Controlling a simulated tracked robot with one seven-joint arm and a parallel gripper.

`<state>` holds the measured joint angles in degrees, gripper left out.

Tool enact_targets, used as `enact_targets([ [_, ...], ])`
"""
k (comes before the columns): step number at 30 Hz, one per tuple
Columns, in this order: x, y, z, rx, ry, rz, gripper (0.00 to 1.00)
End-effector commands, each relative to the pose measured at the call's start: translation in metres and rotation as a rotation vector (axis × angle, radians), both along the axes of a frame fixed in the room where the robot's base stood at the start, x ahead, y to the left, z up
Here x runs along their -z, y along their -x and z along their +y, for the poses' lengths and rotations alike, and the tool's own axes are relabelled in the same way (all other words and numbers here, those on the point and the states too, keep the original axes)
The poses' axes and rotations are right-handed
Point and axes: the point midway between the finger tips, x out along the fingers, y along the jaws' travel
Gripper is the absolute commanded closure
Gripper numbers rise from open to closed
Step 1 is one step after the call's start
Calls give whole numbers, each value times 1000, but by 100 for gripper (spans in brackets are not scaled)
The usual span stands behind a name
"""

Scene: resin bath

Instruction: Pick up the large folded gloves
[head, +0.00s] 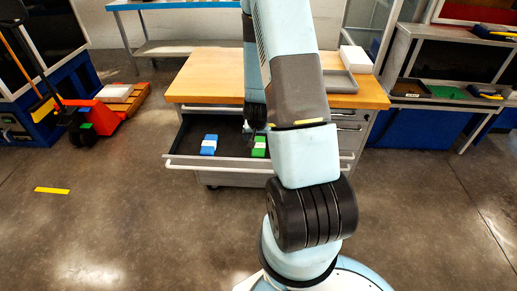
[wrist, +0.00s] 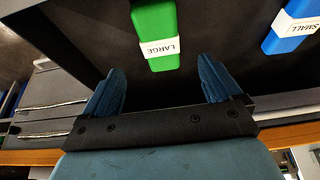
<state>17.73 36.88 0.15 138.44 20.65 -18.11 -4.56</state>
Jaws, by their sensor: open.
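The large folded gloves are a green bundle (wrist: 156,22) with a white label reading LARGE. They lie in the open dark drawer (head: 180,160), and their green also shows in the head view (head: 259,151), partly beside my arm. A blue bundle (wrist: 290,38) labelled SMALL lies in the same drawer, to the left in the head view (head: 208,149). My gripper (wrist: 163,82) is open and empty. Its two blue fingers stand apart, with the green bundle ahead, between their lines and not touched. In the head view my arm hides part of the drawer and gripper.
The drawer belongs to a bench with a wooden top (head: 205,80), whose edge overhangs behind it. A red pallet jack (head: 98,117) stands left. Floor before the drawer's left is clear.

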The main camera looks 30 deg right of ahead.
Motion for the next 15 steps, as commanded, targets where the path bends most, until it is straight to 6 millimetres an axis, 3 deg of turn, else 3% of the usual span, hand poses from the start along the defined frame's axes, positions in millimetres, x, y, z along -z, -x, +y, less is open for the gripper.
enact_targets([
  [6,22,-7,-5,0,-1,1,8],
  [15,34,-11,-8,1,-1,1,8],
])
